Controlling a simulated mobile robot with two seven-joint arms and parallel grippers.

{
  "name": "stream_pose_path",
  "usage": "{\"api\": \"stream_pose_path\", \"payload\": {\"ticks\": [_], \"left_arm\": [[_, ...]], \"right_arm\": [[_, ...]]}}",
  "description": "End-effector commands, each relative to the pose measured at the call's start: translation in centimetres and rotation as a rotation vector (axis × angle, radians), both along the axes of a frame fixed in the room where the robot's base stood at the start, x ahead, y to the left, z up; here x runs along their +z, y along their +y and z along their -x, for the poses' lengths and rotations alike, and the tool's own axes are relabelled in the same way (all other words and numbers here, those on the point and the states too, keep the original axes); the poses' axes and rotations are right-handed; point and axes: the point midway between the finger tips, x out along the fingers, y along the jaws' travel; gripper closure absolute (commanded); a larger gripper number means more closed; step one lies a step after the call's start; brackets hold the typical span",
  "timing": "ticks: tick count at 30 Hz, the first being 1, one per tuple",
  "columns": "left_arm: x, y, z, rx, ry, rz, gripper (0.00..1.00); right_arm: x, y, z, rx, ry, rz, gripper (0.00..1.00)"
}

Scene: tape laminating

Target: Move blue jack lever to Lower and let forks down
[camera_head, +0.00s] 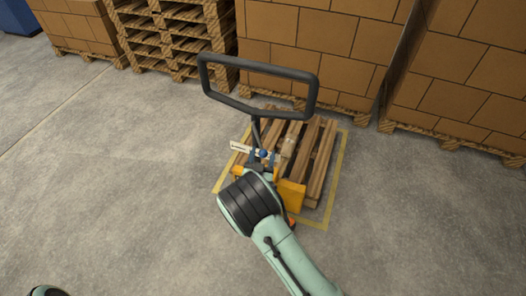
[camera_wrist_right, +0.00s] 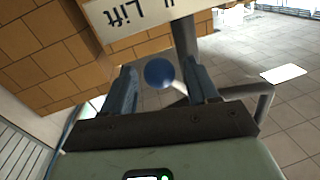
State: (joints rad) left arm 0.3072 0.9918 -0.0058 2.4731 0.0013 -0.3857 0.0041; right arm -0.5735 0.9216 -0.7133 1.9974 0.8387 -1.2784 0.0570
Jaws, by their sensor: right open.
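The pallet jack has a black loop handle (camera_head: 258,109) and an orange-yellow body (camera_head: 291,196) at the near end of a wooden pallet. Its blue ball knob (camera_head: 263,153) shows beside a white label plate (camera_head: 239,147). My right gripper (camera_wrist_right: 160,68) is open, with the blue knob (camera_wrist_right: 159,73) between its fingers in the wrist view; I cannot tell whether they touch it. The label (camera_wrist_right: 128,16) reads "Lift" upside down there; any other marking is cut off. In the head view my right wrist covers part of the jack. The forks are hidden. My left gripper is out of view.
The wooden pallet (camera_head: 317,165) lies inside a yellow floor outline (camera_head: 341,180). Stacked empty pallets (camera_head: 165,40) and loaded cardboard boxes (camera_head: 320,30) stand behind. The concrete floor (camera_head: 110,190) to the left is clear.

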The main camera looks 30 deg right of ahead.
Motion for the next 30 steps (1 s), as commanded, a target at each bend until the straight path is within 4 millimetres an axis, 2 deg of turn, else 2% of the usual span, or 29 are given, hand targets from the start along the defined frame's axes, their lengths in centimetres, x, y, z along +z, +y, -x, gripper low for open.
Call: {"api": "stream_pose_path", "payload": {"ticks": [6, 13, 14, 18, 19, 26, 30], "left_arm": [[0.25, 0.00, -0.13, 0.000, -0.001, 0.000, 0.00], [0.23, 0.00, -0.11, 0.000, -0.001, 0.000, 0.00], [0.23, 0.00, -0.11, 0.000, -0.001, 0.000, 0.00], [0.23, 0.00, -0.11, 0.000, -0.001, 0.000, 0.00], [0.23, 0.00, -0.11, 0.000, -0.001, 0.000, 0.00], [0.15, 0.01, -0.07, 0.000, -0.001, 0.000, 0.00], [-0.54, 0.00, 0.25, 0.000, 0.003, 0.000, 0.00]], "right_arm": [[-0.03, -0.80, -0.95, 0.001, 0.001, 0.000, 0.41], [-0.06, -0.81, -0.97, 0.001, 0.001, -0.001, 0.41], [-0.06, -0.81, -0.97, 0.001, 0.001, -0.001, 0.48], [-0.05, -0.81, -0.95, 0.001, 0.001, -0.001, 0.93], [-0.05, -0.81, -0.95, 0.001, 0.001, -0.001, 1.00], [-0.06, -0.78, -0.97, 0.001, -0.002, -0.002, 1.00], [-0.26, -0.67, -1.09, 0.001, -0.019, -0.016, 1.00]]}}
